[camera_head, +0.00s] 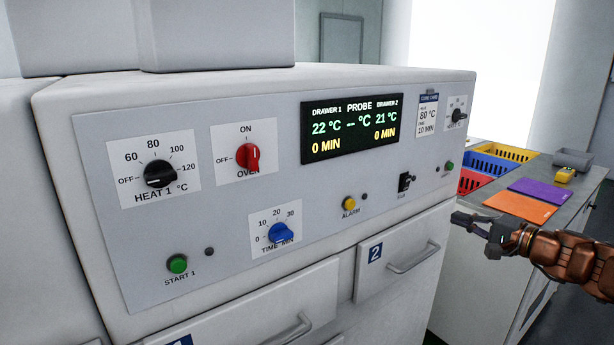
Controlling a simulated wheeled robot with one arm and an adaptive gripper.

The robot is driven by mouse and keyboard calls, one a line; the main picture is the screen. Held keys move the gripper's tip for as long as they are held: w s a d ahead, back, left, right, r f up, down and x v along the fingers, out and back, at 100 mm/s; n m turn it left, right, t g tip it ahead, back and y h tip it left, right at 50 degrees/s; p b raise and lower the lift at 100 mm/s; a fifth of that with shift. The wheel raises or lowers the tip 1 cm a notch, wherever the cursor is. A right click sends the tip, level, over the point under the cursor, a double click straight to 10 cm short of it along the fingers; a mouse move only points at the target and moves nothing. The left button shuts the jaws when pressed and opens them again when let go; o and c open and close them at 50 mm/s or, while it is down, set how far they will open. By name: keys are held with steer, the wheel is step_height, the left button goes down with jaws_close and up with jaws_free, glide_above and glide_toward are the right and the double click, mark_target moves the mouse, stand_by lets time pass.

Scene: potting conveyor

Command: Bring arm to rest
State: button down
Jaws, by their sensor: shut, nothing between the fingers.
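My gripper (468,222) is at the right of the view, on the end of my brown arm. Its fingers are shut and empty. They point left toward the white oven cabinet's front, near the right end of drawer 2 (405,262); I cannot tell the exact gap between them. The rest of my arm runs out of the right edge of the picture.
The control panel (225,215) has a black heat knob (160,174), red oven knob (248,157), blue time knob (281,233) and lit display (350,127). Behind my arm, a counter holds coloured bins (500,152), an orange mat (518,206) and a purple mat (546,192).

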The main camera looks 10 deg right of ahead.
steer(key=s+a+r+n+g+y+p, duration=0.1)
steer(key=s+a+r+n+g, duration=0.15)
steer(key=a, duration=0.65)
steer(key=s+a+r+n+g+y+p, duration=0.1)
steer(key=a+n+g+y+p, duration=0.15)
steer(key=a, duration=0.65)
steer(key=s+a+f+n+g+h+p, duration=0.15)
steer(key=s+a+n+g, duration=0.35)
steer(key=s+a, duration=0.55)
steer(key=s+a+f+n+g+h+p, duration=0.1)
steer(key=s+a+f+g+h, duration=0.2)
steer(key=s+a, duration=0.25)
steer(key=s+d+f+g+h+p, duration=0.1)
steer(key=s+d+f+h+p, duration=0.1)
steer(key=s, duration=0.7)
steer(key=s+d+f+n+g+h+p, duration=0.1)
steer(key=s+d+h, duration=0.4)
steer(key=s, duration=0.5)
steer(key=shift+d+f+g+p, duration=0.6)
steer(key=shift+d+f+g, duration=0.15)
steer(key=shift+d, duration=0.3)
